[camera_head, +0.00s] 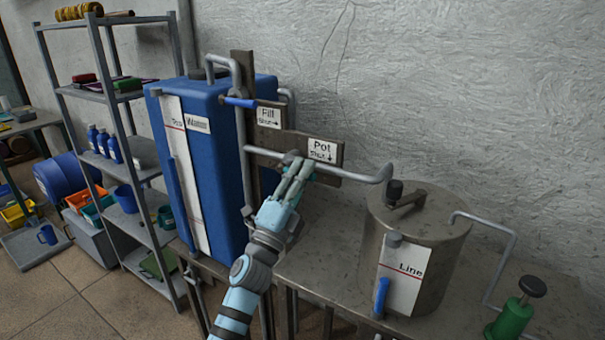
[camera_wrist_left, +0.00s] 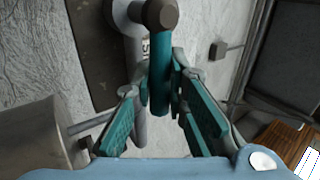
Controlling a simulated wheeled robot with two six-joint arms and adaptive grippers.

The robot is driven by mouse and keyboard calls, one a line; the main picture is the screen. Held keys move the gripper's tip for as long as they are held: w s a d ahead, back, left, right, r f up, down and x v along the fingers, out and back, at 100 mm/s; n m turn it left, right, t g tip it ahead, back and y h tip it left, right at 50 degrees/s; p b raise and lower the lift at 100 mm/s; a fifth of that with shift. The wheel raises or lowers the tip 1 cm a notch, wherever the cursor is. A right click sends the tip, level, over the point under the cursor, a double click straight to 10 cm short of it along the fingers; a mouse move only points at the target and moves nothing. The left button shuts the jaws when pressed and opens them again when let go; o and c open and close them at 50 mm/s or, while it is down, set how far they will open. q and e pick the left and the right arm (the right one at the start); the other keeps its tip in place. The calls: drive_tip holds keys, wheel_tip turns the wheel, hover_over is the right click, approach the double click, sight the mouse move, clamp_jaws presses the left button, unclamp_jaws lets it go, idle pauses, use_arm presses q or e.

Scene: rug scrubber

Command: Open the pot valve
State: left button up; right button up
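The pot valve sits on the pipe under the sign "Pot Shut" (camera_head: 322,150), which has a down arrow. Its teal lever (camera_wrist_left: 160,78) hangs from a round brown-grey hub (camera_wrist_left: 160,14) in the left wrist view. My left gripper (camera_head: 292,178) is at this valve and hides most of the lever in the head view. In the left wrist view the fingers of my left gripper (camera_wrist_left: 160,95) are spread, with the lever between them, closer to the right finger. I cannot tell whether a finger touches it. My right gripper is not in view.
The fill valve's blue handle (camera_head: 240,102) lies sideways above. A blue tank (camera_head: 222,165) stands left, and a metal pot (camera_head: 425,225) with a "Line" gauge stands right on the bench (camera_head: 330,265). Grey pipes cross between them. A shelf rack (camera_head: 120,130) is farther left.

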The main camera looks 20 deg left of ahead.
use_arm(q)
drive_tip(key=o, duration=0.4)
drive_tip(key=v, duration=1.2)
drive_tip(key=shift+s, duration=0.1)
